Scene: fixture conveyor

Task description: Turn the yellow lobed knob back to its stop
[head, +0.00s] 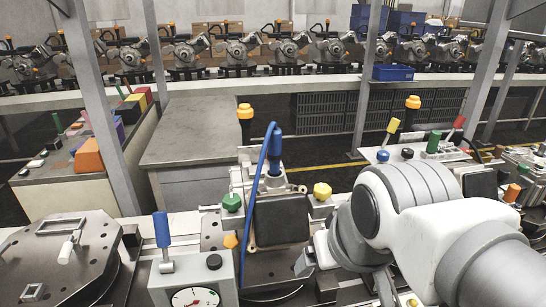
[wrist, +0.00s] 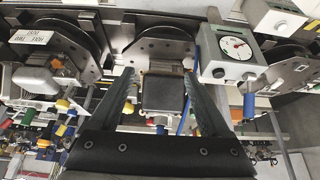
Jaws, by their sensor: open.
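The yellow lobed knob (head: 322,190) stands on the fixture just right of the dark square block in the head view, left of my arm. In the wrist view a small yellow knob (wrist: 128,108), apparently the same one, shows beside the left finger. My gripper (wrist: 160,74) is open, its two fingers spread wide on either side of the dark block (wrist: 163,93), with nothing held between them. The knob's turn angle is too small to read.
A blue lever (head: 275,150) and a green knob (head: 232,202) stand left of the knob. A gauge box (head: 195,285) with a blue handle (head: 162,230) is at front left. Tall posts with orange caps (head: 245,112) rise behind. A grey bench (head: 200,130) lies beyond.

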